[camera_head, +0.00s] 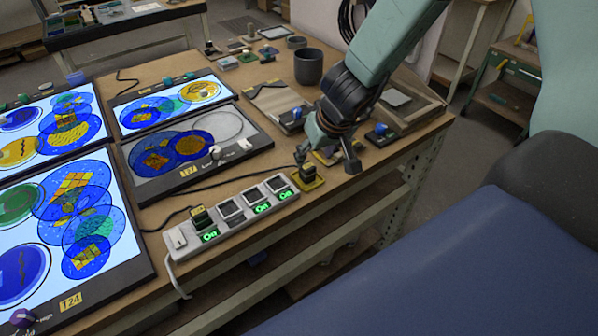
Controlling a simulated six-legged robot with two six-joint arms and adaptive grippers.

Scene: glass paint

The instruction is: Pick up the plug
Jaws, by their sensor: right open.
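A dark plug (308,173) stands on a small yellow base at the front edge of the workbench, just behind the power strip (232,222). My right gripper (327,161) comes down from the upper right, open, with its fingers pointing down. One finger is close to the plug and the other is to its right, near the bench edge. I cannot tell whether a finger touches the plug. Another dark plug (200,217) sits in the leftmost socket of the strip; the sockets to its right look empty. My left gripper is not in view.
Light panels with painted glass discs (195,145) cover the left of the workbench. A dark cup (308,67) stands behind my right gripper. A small dark block with a blue top (380,134) lies right of the gripper. A blue surface (460,260) fills the lower right.

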